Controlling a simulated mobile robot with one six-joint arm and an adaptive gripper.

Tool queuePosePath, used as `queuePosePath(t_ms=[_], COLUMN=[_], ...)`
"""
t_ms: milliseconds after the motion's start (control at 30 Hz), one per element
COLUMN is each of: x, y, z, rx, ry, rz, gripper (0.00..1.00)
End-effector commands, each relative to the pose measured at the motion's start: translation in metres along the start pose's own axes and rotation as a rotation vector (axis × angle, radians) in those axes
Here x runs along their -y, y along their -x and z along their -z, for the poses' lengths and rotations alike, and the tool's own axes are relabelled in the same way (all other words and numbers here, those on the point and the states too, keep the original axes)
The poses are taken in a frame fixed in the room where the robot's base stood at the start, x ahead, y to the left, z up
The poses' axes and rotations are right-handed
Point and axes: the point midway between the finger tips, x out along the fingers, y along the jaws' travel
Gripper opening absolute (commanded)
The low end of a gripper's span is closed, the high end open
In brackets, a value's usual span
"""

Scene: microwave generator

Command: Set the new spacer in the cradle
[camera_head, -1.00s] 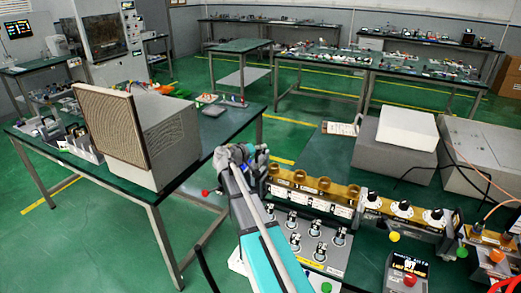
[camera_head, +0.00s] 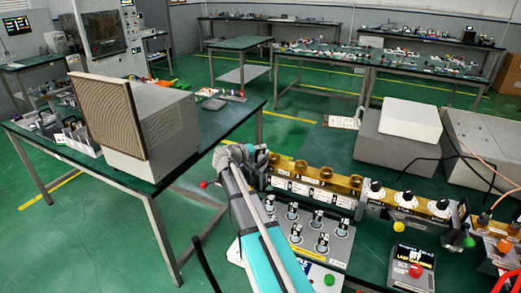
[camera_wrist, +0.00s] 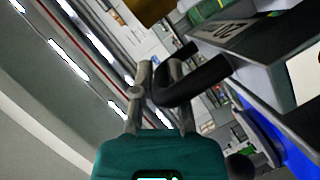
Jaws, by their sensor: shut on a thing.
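My gripper (camera_wrist: 155,85) shows in the wrist view with its two grey fingers close around the end of a black curved bar (camera_wrist: 190,82). The bar seems joined to a dark block marked "02" (camera_wrist: 222,32); I cannot tell whether this is the spacer. In the head view my gripper (camera_head: 258,155) is at the far end of my teal arm, beside the left end of a brass-coloured rail (camera_head: 312,180). Its fingertips are too small to make out there. I cannot identify the cradle for certain in either view.
Right of my arm stand a grey panel with several black-and-silver fittings (camera_head: 317,240), a row of dials (camera_head: 408,203) and a box with a red button (camera_head: 414,262). Grey boxes (camera_head: 395,150) stand behind. A large grilled box (camera_head: 140,125) is on the left table.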

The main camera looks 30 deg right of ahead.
Motion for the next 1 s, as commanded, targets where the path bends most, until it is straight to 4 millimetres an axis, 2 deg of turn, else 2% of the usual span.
queuePosePath(t_ms=[667, 700, 800, 900, 1000], x=[0.0065, 0.0065, 0.0066, 0.0067, 0.0068], y=[-0.0019, -0.0019, -0.0019, -0.0019, -0.0019], z=[-0.0039, -0.004, -0.004, -0.0041, -0.0041], rx=[-0.001, -0.001, -0.001, 0.0, 0.0], ry=[0.001, 0.001, 0.001, 0.0, 0.0], rz=[-0.001, -0.001, -0.001, -0.001, -0.001], gripper=[0.0, 0.23, 0.42, 0.58, 0.58])
